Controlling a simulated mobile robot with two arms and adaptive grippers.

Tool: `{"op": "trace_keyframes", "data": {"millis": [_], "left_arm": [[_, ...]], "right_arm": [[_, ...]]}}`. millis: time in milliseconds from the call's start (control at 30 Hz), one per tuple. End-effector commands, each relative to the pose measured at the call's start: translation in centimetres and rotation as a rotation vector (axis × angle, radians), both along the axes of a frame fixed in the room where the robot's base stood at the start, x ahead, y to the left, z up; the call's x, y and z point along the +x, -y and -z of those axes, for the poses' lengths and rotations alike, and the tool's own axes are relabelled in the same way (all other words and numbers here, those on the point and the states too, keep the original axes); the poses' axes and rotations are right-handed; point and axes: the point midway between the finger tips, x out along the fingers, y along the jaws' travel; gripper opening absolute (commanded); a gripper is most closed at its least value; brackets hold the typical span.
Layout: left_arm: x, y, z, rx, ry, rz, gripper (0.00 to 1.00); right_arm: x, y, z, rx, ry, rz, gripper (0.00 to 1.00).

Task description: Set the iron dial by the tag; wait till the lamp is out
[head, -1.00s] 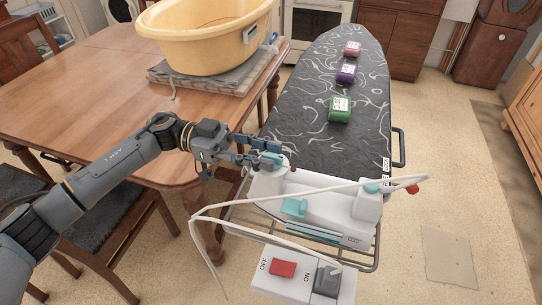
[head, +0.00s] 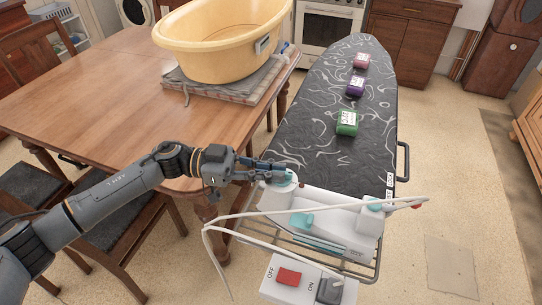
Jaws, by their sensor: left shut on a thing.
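The white iron (head: 340,222) with teal parts lies on the near end of the ironing board. A round white part with a teal dial (head: 285,177) is at its left end. My left gripper (head: 277,174) reaches in from the left and is shut on the dial, which its fingers partly hide. A small red part (head: 416,205), perhaps the lamp, is at the iron's right end; I cannot tell if it is lit. Green (head: 346,128), purple (head: 355,91) and red (head: 361,64) bundles with white tags lie along the board; the writing is too small to read. My right gripper is out of view.
The patterned ironing board (head: 320,105) runs away from me. The wooden table (head: 100,95) with a yellow tub (head: 215,45) is at left.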

Motion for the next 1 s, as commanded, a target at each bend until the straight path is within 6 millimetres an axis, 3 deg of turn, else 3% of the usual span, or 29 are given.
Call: {"op": "trace_keyframes", "data": {"millis": [33,100,400,700,1000], "left_arm": [[-0.4,0.0,-1.0,0.002,-0.007,-0.037,0.00],[-0.6,0.0,-1.0,0.002,-0.008,-0.101,0.00],[-1.2,0.2,-0.7,0.001,-0.009,-0.385,0.00],[-1.8,0.5,-0.3,-0.003,-0.010,-0.665,0.00],[-2.0,0.8,0.0,-0.004,-0.010,-0.886,0.00]], "right_arm": [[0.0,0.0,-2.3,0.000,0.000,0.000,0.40],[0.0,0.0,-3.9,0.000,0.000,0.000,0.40],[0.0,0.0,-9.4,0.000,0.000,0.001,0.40],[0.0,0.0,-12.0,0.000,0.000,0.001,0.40],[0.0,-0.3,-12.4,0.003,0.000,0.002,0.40]]}}
